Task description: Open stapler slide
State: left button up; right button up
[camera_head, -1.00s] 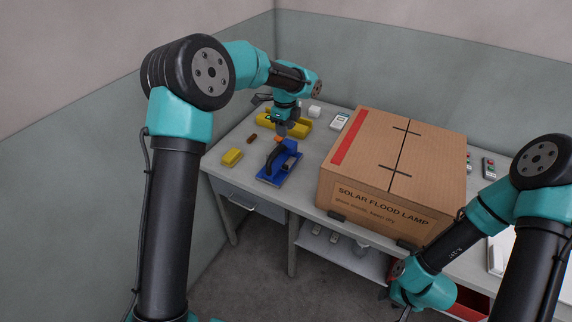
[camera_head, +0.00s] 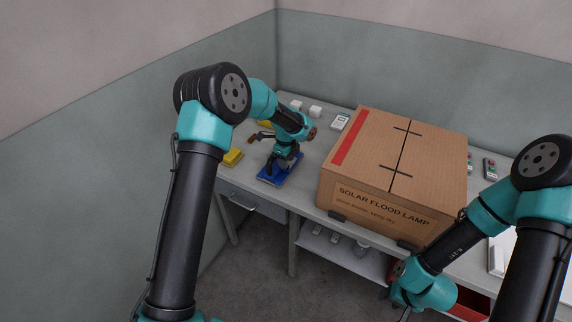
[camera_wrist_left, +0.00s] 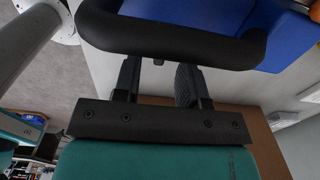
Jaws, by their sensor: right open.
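A blue stapler (camera_head: 272,180) with a black handle stands near the front edge of the bench, left of the big carton. My left gripper (camera_head: 284,163) is down at the stapler and covers much of it. In the left wrist view the black handle (camera_wrist_left: 170,40) runs crosswise over the fingertips of my left gripper (camera_wrist_left: 158,75), with the blue body (camera_wrist_left: 285,30) at upper right. The two fingers stand apart, but their tips are hidden behind the handle, so I cannot tell whether they hold anything. My right gripper (camera_head: 393,303) is open, low in front of the bench.
A large carton (camera_head: 395,170) marked solar flood lamp fills the middle of the bench. A yellow block (camera_head: 233,157) lies left of the stapler. White blocks (camera_head: 315,111) and a small meter (camera_head: 340,121) stand at the back.

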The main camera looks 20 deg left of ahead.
pick_arm(q)
jog(key=shift+f, duration=1.25)
jog(key=shift+c, duration=0.4)
grip_shut()
